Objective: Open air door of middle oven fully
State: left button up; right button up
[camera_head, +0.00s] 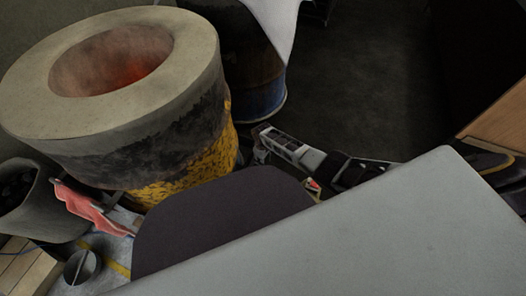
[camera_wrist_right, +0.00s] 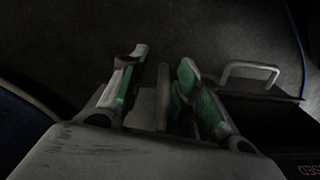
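A barrel oven (camera_head: 180,130) with a thick pale rim and an orange glow inside stands at the left of the head view. Its lower side is yellow, and its air door is hidden there. My right gripper (camera_head: 258,150) is low beside the oven's right side, small and partly hidden. In the right wrist view, the right gripper (camera_wrist_right: 162,85) has its two green-padded fingers apart. A thin grey upright piece (camera_wrist_right: 163,98) shows between them; I cannot tell whether they touch it. A metal loop handle (camera_wrist_right: 250,72) on a dark plate (camera_wrist_right: 265,105) is right of the fingers. My left gripper is not in view.
A second, blue-based barrel (camera_head: 262,92) stands behind the oven. A pink item (camera_head: 92,208), a grey container (camera_head: 40,205) and a small round can (camera_head: 82,267) are at the lower left. A wooden surface (camera_head: 500,115) is at the right edge. Dark floor (camera_head: 350,90) is open behind the right arm.

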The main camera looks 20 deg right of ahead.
notch_tip(320, 180, up, 12)
dwell(1.3)
jog(key=shift+f, duration=0.1)
dwell(0.5)
